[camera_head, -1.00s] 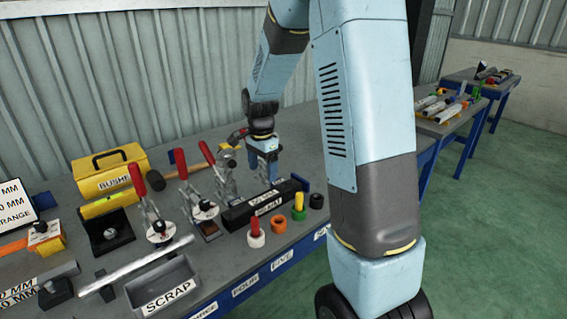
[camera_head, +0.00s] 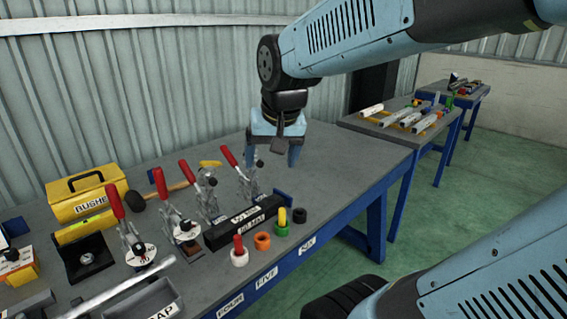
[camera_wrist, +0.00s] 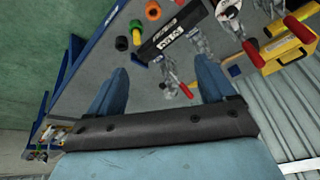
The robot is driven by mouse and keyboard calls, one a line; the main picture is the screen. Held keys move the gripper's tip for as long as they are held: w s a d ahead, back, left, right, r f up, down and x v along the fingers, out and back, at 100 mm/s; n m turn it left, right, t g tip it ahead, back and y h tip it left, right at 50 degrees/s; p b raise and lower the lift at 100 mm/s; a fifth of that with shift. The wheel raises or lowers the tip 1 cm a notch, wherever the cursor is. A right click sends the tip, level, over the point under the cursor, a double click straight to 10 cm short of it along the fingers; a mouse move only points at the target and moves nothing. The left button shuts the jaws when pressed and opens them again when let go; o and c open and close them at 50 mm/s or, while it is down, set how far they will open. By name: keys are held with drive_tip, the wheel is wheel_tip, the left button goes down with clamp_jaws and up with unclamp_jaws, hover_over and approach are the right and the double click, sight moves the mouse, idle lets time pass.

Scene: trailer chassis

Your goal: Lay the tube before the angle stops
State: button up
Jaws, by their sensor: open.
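My gripper (camera_head: 274,158) hangs over the bare right part of the near bench, open and empty. In the wrist view its two blue fingers (camera_wrist: 161,70) stand wide apart with nothing between them. A long silver tube (camera_head: 118,290) lies at the near left of the bench, far from my gripper, partly cut off by the frame. Several light tubes (camera_head: 408,119) lie on a second bench at the right. A small blue upright plate (camera_head: 285,199) stands by the end of a long black labelled block (camera_head: 245,221). I cannot tell which parts are the angle stops.
Red-handled toggle clamps (camera_head: 125,232) stand in a row left of my gripper. Coloured rings (camera_head: 262,240) sit near the front edge. A yellow box (camera_head: 87,193), a mallet (camera_head: 139,202) and a scrap tray (camera_head: 150,303) are further left. The near bench's right end is clear.

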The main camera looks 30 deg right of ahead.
drive_tip(key=s+r+n+t, duration=0.1)
drive_tip(key=s+n, duration=0.2)
drive_tip(key=s, duration=0.3)
drive_tip(key=shift+s, duration=0.25)
